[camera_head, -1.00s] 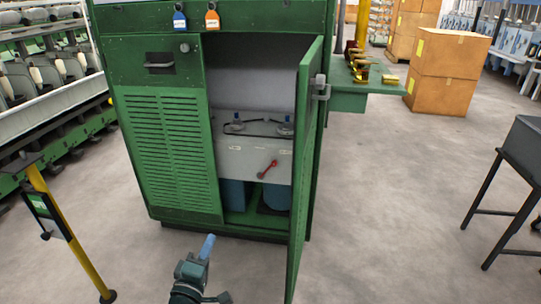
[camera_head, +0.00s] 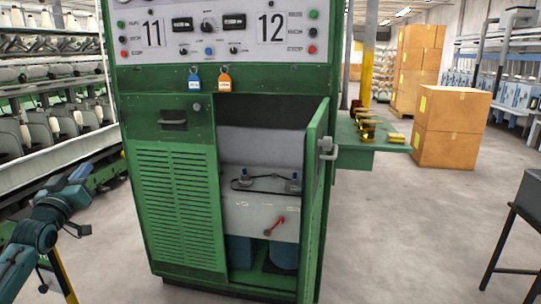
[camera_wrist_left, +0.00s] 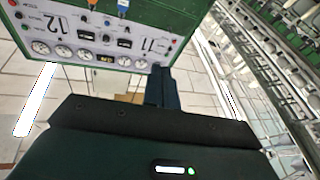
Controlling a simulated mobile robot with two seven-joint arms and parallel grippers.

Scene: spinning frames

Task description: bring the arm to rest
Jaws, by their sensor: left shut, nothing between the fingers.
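My left arm comes in from the left edge of the head view. Its left gripper (camera_head: 80,173) is shut and empty, raised in front of the spinning frame at the left. It is apart from the green cabinet (camera_head: 180,200). In the left wrist view the shut fingers (camera_wrist_left: 160,87) show dark blue, with the cabinet's control panel (camera_wrist_left: 90,35) upside down beyond them. My right gripper is not in view.
The cabinet's green door (camera_head: 315,200) stands open, showing a red-handled lever (camera_head: 275,228) inside. A blue tag (camera_head: 195,80) and an orange tag (camera_head: 224,80) hang above. Cardboard boxes (camera_head: 450,125) stand behind right. A dark table (camera_head: 525,200) is at the right edge; floor between is clear.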

